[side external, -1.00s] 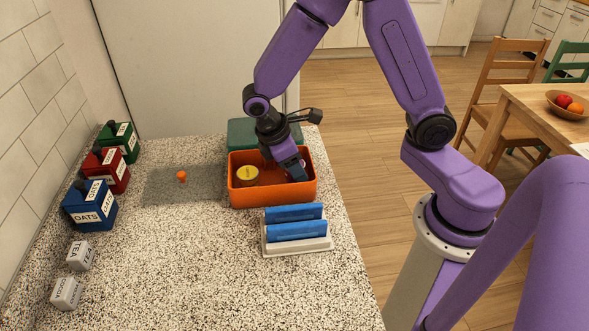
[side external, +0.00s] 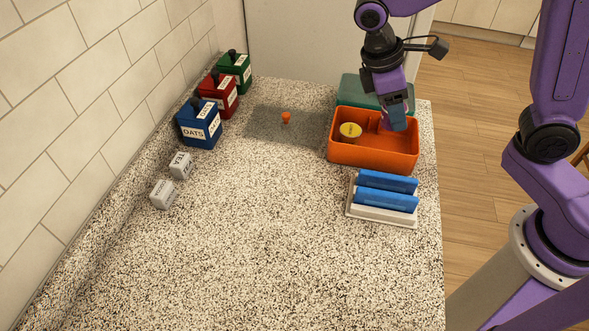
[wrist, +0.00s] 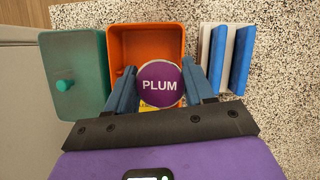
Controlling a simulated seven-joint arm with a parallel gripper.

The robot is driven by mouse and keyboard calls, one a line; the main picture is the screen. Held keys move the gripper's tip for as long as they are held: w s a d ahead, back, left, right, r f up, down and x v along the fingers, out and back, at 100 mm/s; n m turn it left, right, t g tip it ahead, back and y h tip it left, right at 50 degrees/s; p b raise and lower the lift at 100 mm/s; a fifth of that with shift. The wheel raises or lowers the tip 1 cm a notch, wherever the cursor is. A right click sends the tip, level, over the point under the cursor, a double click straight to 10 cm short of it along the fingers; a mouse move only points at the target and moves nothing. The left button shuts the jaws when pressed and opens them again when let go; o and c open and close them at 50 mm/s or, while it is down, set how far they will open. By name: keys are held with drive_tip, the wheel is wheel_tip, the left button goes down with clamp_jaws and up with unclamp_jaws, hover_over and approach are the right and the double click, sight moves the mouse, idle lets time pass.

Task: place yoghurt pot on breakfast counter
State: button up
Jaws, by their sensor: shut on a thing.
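My gripper (side external: 393,122) is shut on a round pot with a purple lid marked PLUM (wrist: 160,84), held between its two blue fingers in the wrist view. In the side view most of this pot is hidden by the fingers, at the right part of the orange box (side external: 372,155). I cannot tell whether it clears the box rim. A second pot with a yellow lid (side external: 350,130) stands inside the box at the left. The speckled counter (side external: 240,230) spreads to the left and front.
A rack with blue slabs (side external: 385,196) stands in front. Blue, red and green canisters (side external: 198,124) line the wall. The counter's middle is clear.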

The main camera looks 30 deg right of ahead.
drive_tip(key=s+a+r, duration=0.2)
drive_tip(key=s+a, duration=0.2)
drive_tip(key=a, duration=0.7)
drive_tip(key=w+a+f, duration=0.2)
drive_tip(key=w+f, duration=0.1)
drive_tip(key=w+a+f, duration=0.2)
drive_tip(key=w+a, duration=0.1)
drive_tip(key=w, duration=0.1)
drive_tip(key=w+a+f, duration=0.2)
drive_tip(key=w+f, duration=0.1)
drive_tip(key=shift+w+a+f, duration=0.15)
drive_tip(key=shift+w+f, duration=0.05)
drive_tip(key=shift+f, duration=0.1)
drive_tip(key=shift+w+a+f, duration=0.4)
drive_tip(key=shift+w+f, duration=0.15)
drive_tip(key=shift+f, duration=1.7)
drive_tip(key=shift+f, duration=0.1)
drive_tip(key=o, duration=1.1)
drive_tip(key=shift+c, duration=0.2)
